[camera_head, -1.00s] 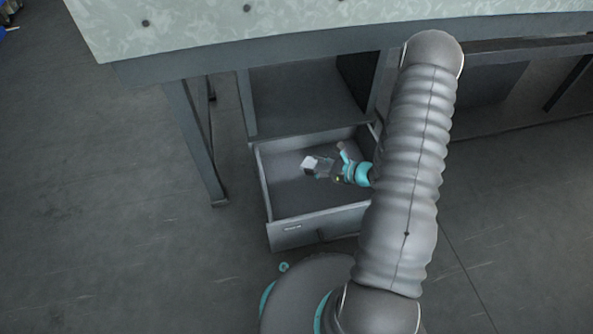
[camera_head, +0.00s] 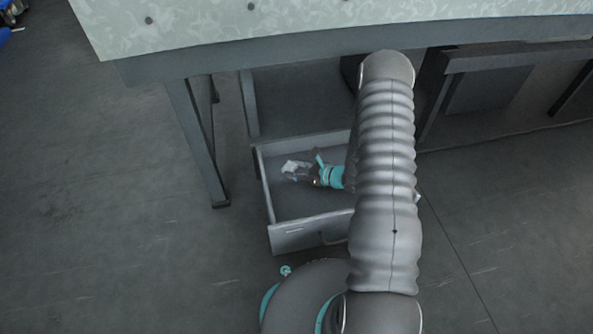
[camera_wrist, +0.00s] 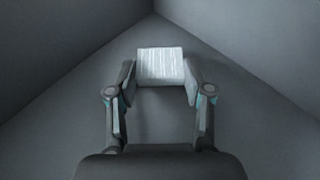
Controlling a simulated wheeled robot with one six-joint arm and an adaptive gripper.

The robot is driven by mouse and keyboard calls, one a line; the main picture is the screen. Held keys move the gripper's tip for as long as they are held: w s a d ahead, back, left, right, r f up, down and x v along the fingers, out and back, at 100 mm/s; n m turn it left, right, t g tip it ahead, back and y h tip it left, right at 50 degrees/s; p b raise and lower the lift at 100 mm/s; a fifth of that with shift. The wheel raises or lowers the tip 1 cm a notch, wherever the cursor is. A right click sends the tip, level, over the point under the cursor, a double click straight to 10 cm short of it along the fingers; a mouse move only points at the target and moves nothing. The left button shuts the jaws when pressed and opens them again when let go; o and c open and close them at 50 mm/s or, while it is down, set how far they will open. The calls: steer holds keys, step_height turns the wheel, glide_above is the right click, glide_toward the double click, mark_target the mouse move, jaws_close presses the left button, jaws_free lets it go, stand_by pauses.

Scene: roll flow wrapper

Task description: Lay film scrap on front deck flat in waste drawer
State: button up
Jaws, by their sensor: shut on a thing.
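The film scrap (camera_wrist: 160,66) is a small pale, streaked rectangle, seen between my fingertips in the wrist view. My gripper (camera_wrist: 160,78) is shut on it, one finger at each side edge. In the head view the scrap (camera_head: 293,166) shows as a light patch at the end of my gripper (camera_head: 297,174). Both are over the inside of the open grey waste drawer (camera_head: 285,238), toward its left and back part. I cannot tell how far the scrap is above the drawer floor. My arm hides the drawer's right side.
The drawer walls meet in a corner (camera_wrist: 153,14) ahead of the scrap in the wrist view. A table (camera_head: 300,45) with a pale top overhangs behind the drawer. A table leg (camera_head: 197,140) stands left of the drawer. The drawer floor (camera_head: 300,205) in front of the gripper is clear.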

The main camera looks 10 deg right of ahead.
steer(key=shift+d+f, duration=0.15)
steer(key=shift+f, duration=0.3)
steer(key=shift+f, duration=0.1)
steer(key=o, duration=0.7)
